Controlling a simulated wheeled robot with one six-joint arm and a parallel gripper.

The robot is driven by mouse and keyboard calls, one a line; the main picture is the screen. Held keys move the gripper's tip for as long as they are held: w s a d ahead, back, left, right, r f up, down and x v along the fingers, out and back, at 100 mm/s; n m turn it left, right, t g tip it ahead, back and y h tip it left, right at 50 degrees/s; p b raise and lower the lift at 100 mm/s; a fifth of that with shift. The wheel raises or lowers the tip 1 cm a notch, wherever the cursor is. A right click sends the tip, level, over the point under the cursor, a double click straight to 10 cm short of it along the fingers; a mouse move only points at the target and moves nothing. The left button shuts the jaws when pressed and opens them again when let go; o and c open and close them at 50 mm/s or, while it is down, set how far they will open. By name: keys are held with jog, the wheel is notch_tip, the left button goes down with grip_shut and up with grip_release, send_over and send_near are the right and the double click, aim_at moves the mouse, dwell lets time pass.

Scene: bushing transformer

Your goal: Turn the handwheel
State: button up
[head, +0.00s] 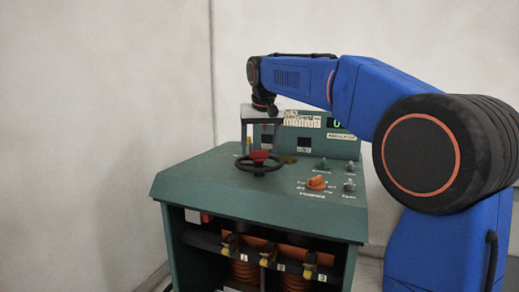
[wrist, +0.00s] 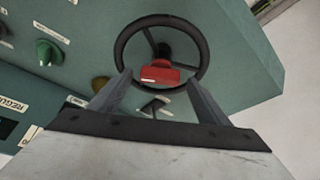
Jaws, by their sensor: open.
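The handwheel (head: 259,164) is a black ring with spokes and a red piece at its centre. My gripper (head: 260,137) hangs down over the console behind the wheel in the head view. In the wrist view the handwheel (wrist: 161,20) fills the upper middle, and the two fingers of my gripper (wrist: 160,82) are apart on either side of its near rim. I cannot tell whether the fingers touch the rim. Nothing is held between them.
An orange knob (head: 317,183) and a green knob (head: 322,164) sit right of the wheel. A raised back panel (head: 330,146) carries a display and labels. Coils and yellow-tipped parts sit in the open front below. A plain wall stands at the left.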

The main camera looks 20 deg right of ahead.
jog(key=shift+w+f, duration=0.2)
jog(key=shift+f, duration=0.25)
jog(key=c, duration=1.5)
jog(key=shift+d, duration=0.1)
jog(key=n+y, duration=0.1)
jog(key=n, duration=0.3)
jog(key=shift+d+n+y, duration=0.15)
jog(key=shift+n+y, duration=0.15)
jog(key=shift+y, duration=0.1)
jog(key=n, duration=0.2)
jog(key=n+g+y, duration=0.1)
jog(key=n, duration=0.2)
jog(key=shift+w+d+y, duration=0.1)
jog(key=shift+y, duration=0.2)
